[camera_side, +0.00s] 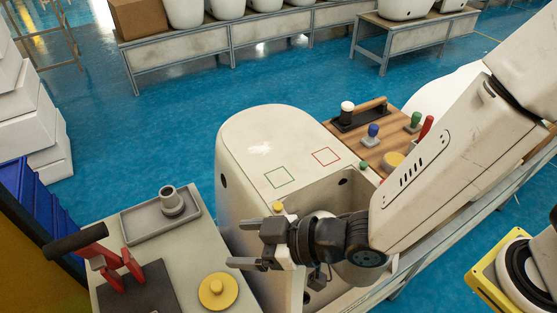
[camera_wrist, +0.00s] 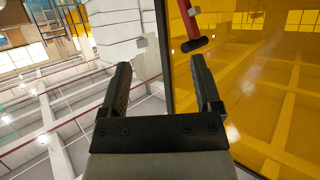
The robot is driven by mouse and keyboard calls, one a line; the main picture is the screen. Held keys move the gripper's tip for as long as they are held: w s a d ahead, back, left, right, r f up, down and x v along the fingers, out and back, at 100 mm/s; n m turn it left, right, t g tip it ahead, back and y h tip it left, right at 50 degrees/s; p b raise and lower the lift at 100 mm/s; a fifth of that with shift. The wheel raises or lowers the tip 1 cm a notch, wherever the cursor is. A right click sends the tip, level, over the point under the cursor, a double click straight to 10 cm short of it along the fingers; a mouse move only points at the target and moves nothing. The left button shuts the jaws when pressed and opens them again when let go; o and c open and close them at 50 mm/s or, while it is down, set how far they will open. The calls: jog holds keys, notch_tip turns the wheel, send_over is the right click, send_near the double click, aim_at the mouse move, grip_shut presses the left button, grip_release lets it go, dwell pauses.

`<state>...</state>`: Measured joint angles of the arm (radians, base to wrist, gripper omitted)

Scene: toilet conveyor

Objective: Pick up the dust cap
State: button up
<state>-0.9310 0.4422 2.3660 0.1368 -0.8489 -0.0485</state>
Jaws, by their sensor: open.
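A yellow round cap with a raised centre knob (camera_side: 217,290) lies flat on the grey table at the front in the side view; it looks most like the dust cap, though I cannot be sure. My gripper (camera_side: 236,244) is open and empty. It points left, over the left edge of the white toilet body (camera_side: 240,180), above and behind the yellow cap in the picture. In the wrist view my gripper (camera_wrist: 160,65) shows both fingers apart with nothing between them. The cap does not show in the wrist view.
A grey tray (camera_side: 134,231) holds a grey ringed part (camera_side: 171,203). A wooden board (camera_side: 345,138) with coloured knobs lies right. A yellow panel (camera_wrist: 250,100) fills the wrist view's right.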

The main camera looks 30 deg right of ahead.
notch_tip(320, 180, down, 10)
jog(key=shift+f, duration=0.25)
jog(key=shift+f, duration=0.15)
send_near(222, 287)
jog(key=shift+f+x, duration=0.25)
jog(key=shift+x, duration=1.65)
jog(key=shift+w+a, duration=0.1)
jog(key=shift+x, duration=2.8)
grip_shut()
